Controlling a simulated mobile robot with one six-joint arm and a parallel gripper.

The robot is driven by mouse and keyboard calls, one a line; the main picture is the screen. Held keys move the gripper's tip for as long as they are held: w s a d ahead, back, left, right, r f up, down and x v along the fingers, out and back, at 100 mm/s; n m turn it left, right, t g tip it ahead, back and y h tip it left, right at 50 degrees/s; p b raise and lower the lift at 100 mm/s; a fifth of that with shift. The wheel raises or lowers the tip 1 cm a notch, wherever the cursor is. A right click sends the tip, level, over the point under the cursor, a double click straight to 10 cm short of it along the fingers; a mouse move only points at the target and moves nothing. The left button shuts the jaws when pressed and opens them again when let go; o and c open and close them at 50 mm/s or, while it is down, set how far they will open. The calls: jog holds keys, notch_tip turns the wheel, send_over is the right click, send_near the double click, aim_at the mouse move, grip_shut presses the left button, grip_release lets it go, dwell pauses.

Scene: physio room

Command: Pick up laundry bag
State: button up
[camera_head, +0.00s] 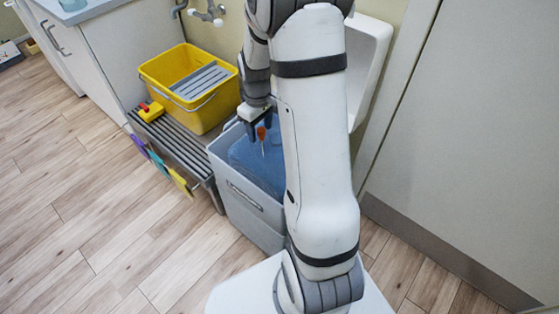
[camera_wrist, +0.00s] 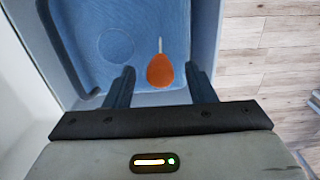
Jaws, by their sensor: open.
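A blue bag-like thing (camera_head: 245,157), which I take for the laundry bag, fills the top of a grey bin (camera_head: 238,205). It also shows in the wrist view (camera_wrist: 135,30). An orange drop-shaped tag (camera_wrist: 160,71) with a thin pale stem shows against the blue. My gripper (camera_head: 262,137) points down over the bin. Its jaws (camera_wrist: 159,74) are open, one finger on each side of the orange tag with a gap on both sides. I cannot tell how far the fingertips are above the blue surface. My arm hides the bin's right part.
A yellow bucket (camera_head: 160,70) with a grey wringer (camera_head: 200,82) stands on a slatted grey bench (camera_head: 180,140) left of the bin. Colored tags hang on the bench's front. A wall panel (camera_head: 460,130) stands at right. The wooden floor (camera_head: 80,220) at left is clear.

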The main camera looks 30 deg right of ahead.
aim_at(261, 137)
notch_tip(261, 137, down, 4)
jog(key=shift+r+b, duration=0.1)
jog(key=shift+b, duration=0.2)
grip_shut()
dwell(0.3)
dwell(0.9)
